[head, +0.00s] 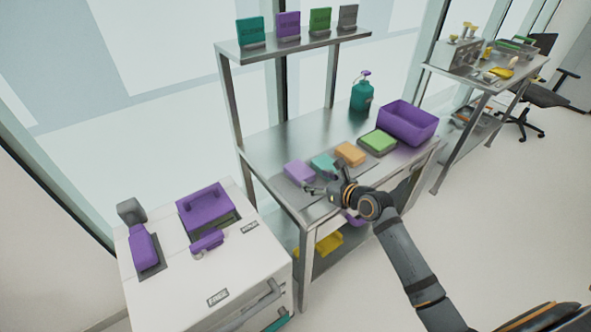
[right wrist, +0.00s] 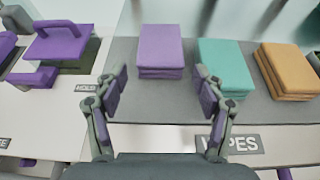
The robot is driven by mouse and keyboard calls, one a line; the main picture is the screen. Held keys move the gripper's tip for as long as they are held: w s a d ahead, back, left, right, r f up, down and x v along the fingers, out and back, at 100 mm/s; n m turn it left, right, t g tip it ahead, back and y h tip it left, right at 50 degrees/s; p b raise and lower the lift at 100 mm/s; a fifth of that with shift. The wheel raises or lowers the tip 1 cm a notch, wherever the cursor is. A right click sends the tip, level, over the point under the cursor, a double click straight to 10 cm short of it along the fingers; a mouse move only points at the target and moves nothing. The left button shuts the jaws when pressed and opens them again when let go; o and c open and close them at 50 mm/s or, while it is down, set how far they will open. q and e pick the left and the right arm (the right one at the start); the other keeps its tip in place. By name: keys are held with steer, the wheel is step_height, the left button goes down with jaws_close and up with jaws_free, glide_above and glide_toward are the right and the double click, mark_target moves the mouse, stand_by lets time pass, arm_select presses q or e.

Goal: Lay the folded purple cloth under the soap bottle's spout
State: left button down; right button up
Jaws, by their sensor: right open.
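The folded purple cloth (head: 299,172) lies at the left end of a row of cloths on the steel table. In the right wrist view the purple cloth (right wrist: 160,48) is a neat stack straight ahead of my fingers. My right gripper (head: 314,186) is at the table's front edge, just short of the cloth. In the right wrist view the gripper (right wrist: 160,92) is open and empty, its fingers spread to either side, apart from the cloth. The teal soap bottle (head: 362,96) with a purple pump top stands upright at the table's back. My left gripper is out of view.
A teal cloth (head: 324,163) and an orange cloth (head: 350,153) lie to the right of the purple one. A green cloth stack (head: 378,141) and a purple bin (head: 409,124) stand further right. A white cabinet (head: 175,285) with purple items is at left. Bare tabletop lies behind the cloths.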

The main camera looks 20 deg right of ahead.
mark_target(303, 172)
steer(key=x, duration=0.4)
steer(key=shift+w+a+f, duration=0.1)
steer(key=shift+a, duration=0.05)
steer(key=shift+w+a+f, duration=0.1)
steer(key=shift+w+f, duration=0.05)
steer(key=shift+w, duration=0.45)
steer(key=x, duration=0.4)
steer(key=shift+a+b, duration=0.1)
steer(key=shift+b, duration=0.2)
steer(key=shift+w+f, duration=0.1)
steer(key=shift+w, duration=0.2)
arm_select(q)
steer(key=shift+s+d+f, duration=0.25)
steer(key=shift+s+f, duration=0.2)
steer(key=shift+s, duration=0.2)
arm_select(e)
steer(key=shift+s, duration=0.1)
